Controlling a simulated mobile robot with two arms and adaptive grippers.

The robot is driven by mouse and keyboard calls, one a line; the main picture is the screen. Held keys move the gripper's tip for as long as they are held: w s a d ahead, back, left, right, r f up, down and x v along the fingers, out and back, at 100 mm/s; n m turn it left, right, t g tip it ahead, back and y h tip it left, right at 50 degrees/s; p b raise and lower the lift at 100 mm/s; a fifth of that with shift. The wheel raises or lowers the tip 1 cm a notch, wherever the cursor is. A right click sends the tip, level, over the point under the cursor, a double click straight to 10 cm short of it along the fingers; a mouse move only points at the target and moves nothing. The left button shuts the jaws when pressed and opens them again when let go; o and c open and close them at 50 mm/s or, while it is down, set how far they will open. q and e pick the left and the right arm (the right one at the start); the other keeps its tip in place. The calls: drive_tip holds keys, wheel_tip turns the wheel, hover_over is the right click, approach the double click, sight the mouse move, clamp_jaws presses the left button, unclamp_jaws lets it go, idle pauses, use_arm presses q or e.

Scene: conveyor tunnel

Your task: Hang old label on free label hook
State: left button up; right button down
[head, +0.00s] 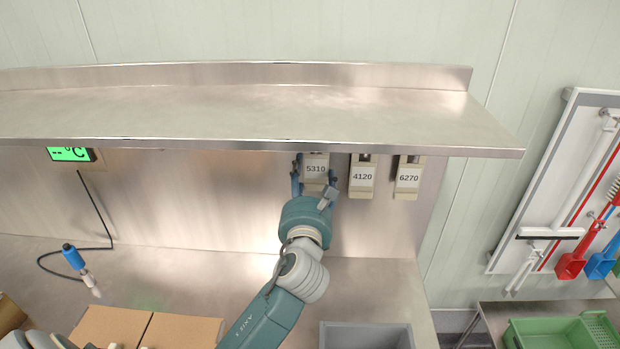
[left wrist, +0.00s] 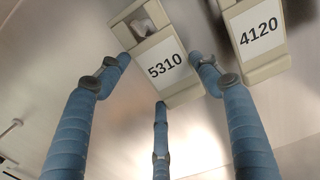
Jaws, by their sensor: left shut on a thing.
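The label plate marked 5310 (head: 315,169) is a beige block with a white face, just under the shelf's front edge at the back panel. My left gripper (head: 315,182) is shut on it, with blue fingers on both sides. In the left wrist view the 5310 plate (left wrist: 166,66) sits between the fingertips of my left gripper (left wrist: 160,72), a third finger below it. Plates 4120 (head: 362,177) and 6270 (head: 408,178) hang to the right. I cannot tell whether the 5310 plate touches a hook; the shelf hides its top. My right gripper is not in view.
A steel shelf (head: 240,112) overhangs the plates closely. A blue probe (head: 73,257) on a black cable lies left, below a green display (head: 70,154). Cardboard boxes (head: 150,327) and a grey bin (head: 366,336) stand in front. Plate 4120 (left wrist: 258,32) is close beside the right finger.

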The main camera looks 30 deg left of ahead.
use_arm(q)
drive_tip(key=shift+f+b, duration=0.4)
drive_tip(key=shift+f, duration=0.5)
idle(0.3)
drive_tip(key=o, duration=1.9)
drive_tip(key=shift+o, duration=0.2)
drive_tip(key=v, duration=1.2)
